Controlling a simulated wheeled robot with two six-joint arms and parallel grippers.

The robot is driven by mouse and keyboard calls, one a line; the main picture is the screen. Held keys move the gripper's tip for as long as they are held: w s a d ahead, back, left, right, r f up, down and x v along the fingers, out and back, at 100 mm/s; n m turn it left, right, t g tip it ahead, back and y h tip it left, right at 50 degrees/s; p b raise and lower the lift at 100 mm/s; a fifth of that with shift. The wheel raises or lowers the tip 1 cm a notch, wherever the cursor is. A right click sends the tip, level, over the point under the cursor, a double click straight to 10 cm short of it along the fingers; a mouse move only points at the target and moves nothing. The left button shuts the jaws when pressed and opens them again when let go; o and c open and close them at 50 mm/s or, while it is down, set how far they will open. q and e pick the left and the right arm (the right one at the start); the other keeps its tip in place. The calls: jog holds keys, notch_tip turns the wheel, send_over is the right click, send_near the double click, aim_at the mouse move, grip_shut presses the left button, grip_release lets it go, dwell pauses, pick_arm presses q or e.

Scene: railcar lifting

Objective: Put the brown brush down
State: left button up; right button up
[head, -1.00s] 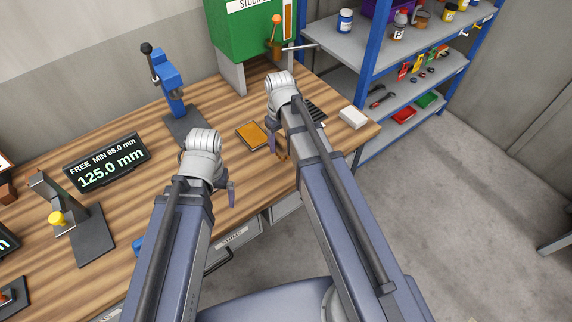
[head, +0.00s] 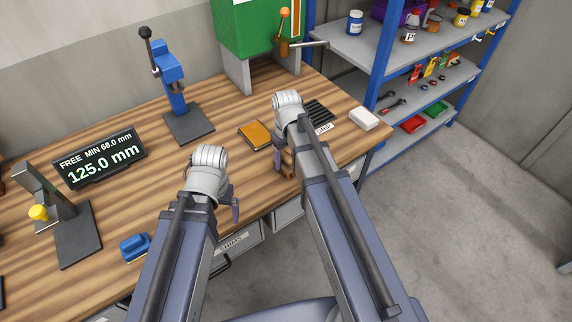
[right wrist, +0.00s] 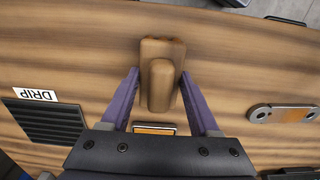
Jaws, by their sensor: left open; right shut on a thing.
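The brown brush (right wrist: 161,85) is between the two purple fingers of my right gripper (right wrist: 160,82) in the right wrist view, over the wooden table top. It lies lengthwise between the fingers, its raised narrower part facing the camera. In the head view the brush (head: 288,163) shows partly beside my right gripper (head: 281,160), near the table's front edge; the arm hides the rest. I cannot tell whether the brush touches the table. My left gripper (head: 235,208) is open and empty by the front edge, to the left; its fingers are partly hidden.
The wooden table (head: 150,205) holds an orange pad (head: 255,134), a dark drip mat (head: 318,113), a white block (head: 364,119), a blue press (head: 172,90), a display (head: 100,160) and a blue object (head: 135,247). A blue shelf (head: 378,60) stands at right.

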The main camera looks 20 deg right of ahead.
aim_at(286, 155)
pick_arm(q)
jog(key=shift+f, duration=0.3)
pick_arm(e)
jog(key=shift+f, duration=0.25)
pick_arm(q)
jog(key=shift+f, duration=0.2)
pick_arm(e)
jog(key=shift+f, duration=0.2)
jog(key=o, duration=1.3)
pick_arm(q)
jog(key=shift+r, duration=0.25)
pick_arm(e)
jog(key=shift+r, duration=0.2)
pick_arm(q)
notch_tip(286, 155, up, 12)
jog(key=p, duration=1.2)
pick_arm(e)
notch_tip(286, 155, up, 12)
jog(key=shift+r, duration=0.1)
pick_arm(q)
jog(key=shift+f, duration=0.15)
pick_arm(e)
jog(key=shift+f, duration=0.2)
pick_arm(q)
notch_tip(286, 155, down, 12)
jog(key=b, duration=1.2)
pick_arm(e)
notch_tip(286, 155, down, 12)
